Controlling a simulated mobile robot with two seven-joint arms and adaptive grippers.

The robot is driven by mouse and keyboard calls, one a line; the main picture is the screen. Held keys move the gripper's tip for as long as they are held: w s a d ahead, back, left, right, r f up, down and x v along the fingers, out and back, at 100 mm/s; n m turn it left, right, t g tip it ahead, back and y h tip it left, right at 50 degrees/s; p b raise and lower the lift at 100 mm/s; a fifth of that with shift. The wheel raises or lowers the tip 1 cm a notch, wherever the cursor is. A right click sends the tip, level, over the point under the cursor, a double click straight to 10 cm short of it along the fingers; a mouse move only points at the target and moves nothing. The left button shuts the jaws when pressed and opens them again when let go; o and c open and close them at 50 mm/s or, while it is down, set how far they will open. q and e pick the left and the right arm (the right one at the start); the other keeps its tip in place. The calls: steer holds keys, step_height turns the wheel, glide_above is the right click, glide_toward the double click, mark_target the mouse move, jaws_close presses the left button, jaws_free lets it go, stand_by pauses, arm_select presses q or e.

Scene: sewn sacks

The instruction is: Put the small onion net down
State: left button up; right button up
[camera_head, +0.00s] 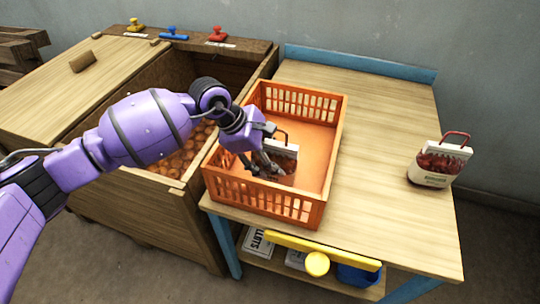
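The small net (285,153), pale with a white label band, reddish contents and a dark handle loop, is inside the orange crate (322,165). It looks roughly upright near the crate's middle. My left gripper (261,169) reaches down into the crate from the left, just beside the net. Its dark fingers look spread apart, one overlapping the net's lower left part in the picture. Whether that finger touches the net is unclear. The net's lower left side is partly hidden by the fingers. My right gripper is not in view.
The crate stands on a wooden table (385,150) with a blue back edge. A red-handled bag (439,163) stands at the table's right. A wooden bin of onions (180,160) lies left, below my arm. The table between crate and bag is clear.

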arm_select(q)
steer(key=o, duration=0.5)
steer(key=shift+c, duration=0.2)
steer(key=v, duration=1.2)
steer(key=shift+r, duration=0.1)
